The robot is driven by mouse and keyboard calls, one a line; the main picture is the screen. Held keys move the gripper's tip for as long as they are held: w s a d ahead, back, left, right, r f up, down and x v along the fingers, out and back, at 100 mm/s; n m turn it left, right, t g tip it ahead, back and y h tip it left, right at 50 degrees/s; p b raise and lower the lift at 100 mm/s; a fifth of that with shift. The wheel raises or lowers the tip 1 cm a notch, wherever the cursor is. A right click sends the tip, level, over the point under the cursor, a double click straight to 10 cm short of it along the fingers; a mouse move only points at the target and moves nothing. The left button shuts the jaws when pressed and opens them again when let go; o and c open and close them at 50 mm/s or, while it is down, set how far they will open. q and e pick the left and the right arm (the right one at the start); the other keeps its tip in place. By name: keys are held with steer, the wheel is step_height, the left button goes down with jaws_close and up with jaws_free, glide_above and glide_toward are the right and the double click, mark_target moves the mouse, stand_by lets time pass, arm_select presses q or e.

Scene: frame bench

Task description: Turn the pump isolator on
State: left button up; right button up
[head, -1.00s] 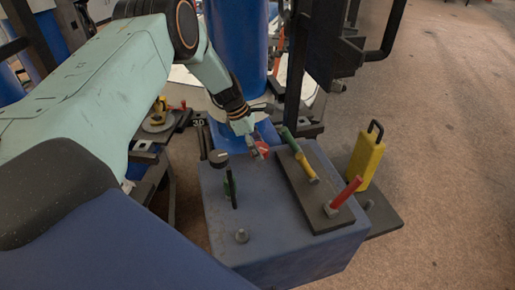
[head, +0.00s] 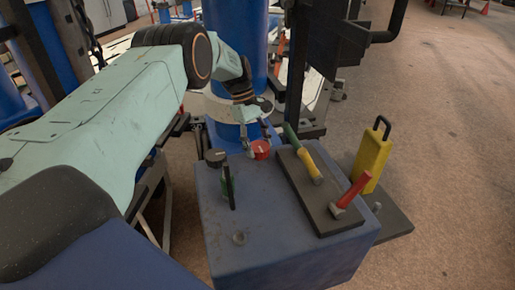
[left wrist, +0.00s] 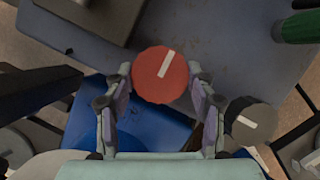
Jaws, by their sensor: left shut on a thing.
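A round red knob (head: 260,149) sits on the far edge of the blue bench box (head: 270,215). In the left wrist view the red knob (left wrist: 160,75) carries a white pointer line, tilted up to the right. My left gripper (head: 258,138) is shut on the red knob, with a finger on either side of it (left wrist: 162,88). A dark round knob (head: 215,156) stands to its left on the box; in the left wrist view this dark knob (left wrist: 250,121) also has a pale mark. No label shows which is the pump isolator. My right gripper is not in view.
A dark plate (head: 318,205) holds a green-and-yellow handle (head: 304,156) and a red handle (head: 352,190). A yellow block (head: 371,157) stands to the right. A blue column (head: 236,70) rises behind the red knob.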

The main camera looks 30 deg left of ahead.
arm_select(q)
steer(key=shift+w+r+m, duration=0.1)
steer(key=shift+m, duration=0.2)
steer(key=o, duration=1.2)
steer(key=shift+c, duration=0.2)
steer(key=s+v, duration=0.1)
steer(key=v, duration=1)
steer(key=shift+w+r, duration=0.4)
steer(key=shift+w, duration=0.1)
steer(key=shift+a, duration=0.1)
steer(key=x, duration=1.2)
